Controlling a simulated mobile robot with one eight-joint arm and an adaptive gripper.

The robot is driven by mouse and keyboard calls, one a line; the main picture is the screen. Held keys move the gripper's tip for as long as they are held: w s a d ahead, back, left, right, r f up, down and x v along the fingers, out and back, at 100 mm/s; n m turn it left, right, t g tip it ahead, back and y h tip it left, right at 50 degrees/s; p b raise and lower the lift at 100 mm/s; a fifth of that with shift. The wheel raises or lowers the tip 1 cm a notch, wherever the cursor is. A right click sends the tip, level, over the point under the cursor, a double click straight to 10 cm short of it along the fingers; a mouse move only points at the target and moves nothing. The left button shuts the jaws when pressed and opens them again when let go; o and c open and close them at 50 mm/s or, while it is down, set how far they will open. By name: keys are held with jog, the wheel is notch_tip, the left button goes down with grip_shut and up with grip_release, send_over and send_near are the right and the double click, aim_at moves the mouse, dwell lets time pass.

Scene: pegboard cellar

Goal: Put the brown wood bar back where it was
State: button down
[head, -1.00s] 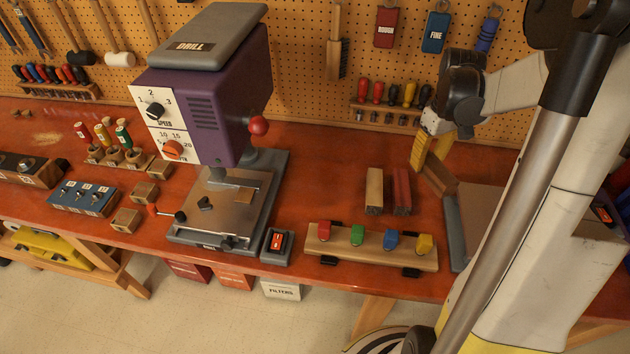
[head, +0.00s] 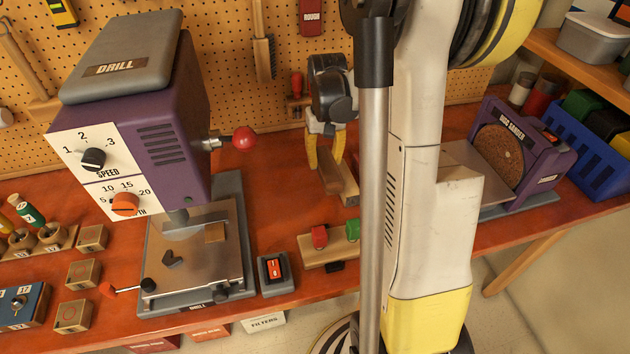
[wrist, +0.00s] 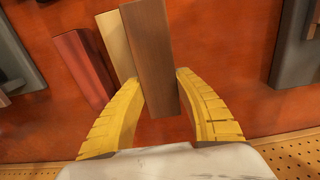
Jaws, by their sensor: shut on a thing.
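The brown wood bar (wrist: 150,50) is held between the yellow fingers of my gripper (wrist: 158,95) in the wrist view. In the head view my gripper (head: 325,155) points down over the bench with the brown bar (head: 329,178) in it. A pale wood bar (wrist: 116,45) lies just left of the brown bar in the wrist view, partly covered by it. A red bar (wrist: 82,65) lies further left. In the head view the pale bar (head: 349,184) shows beside the brown one; my arm hides the red bar. I cannot tell whether the brown bar touches the bench.
The purple drill (head: 150,130) stands left, its grey base beside clear orange bench (head: 270,210). A wooden rail with coloured knobs (head: 318,252) lies in front, partly hidden by my arm. The disc sander (head: 515,150) stands right. The pegboard (head: 225,70) is close behind.

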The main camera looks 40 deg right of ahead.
aim_at(316, 185)
jog(key=shift+w+a+f, duration=0.2)
jog(key=shift+a+f, duration=0.25)
jog(key=shift+a, duration=0.15)
jog(key=shift+w+a+f, duration=0.2)
jog(key=shift+a+f, duration=0.2)
jog(key=shift+a, duration=0.15)
jog(key=shift+f+b, duration=0.95)
jog(key=shift+f, duration=0.9)
jog(key=shift+f, duration=0.1)
jog(key=shift+f, duration=0.15)
jog(key=c, duration=1.2)
grip_release()
jog(key=shift+c, duration=0.2)
notch_tip(316, 185, up, 13)
jog(key=p, duration=0.3)
jog(key=shift+f+p, duration=0.2)
jog(key=shift+p, duration=0.2)
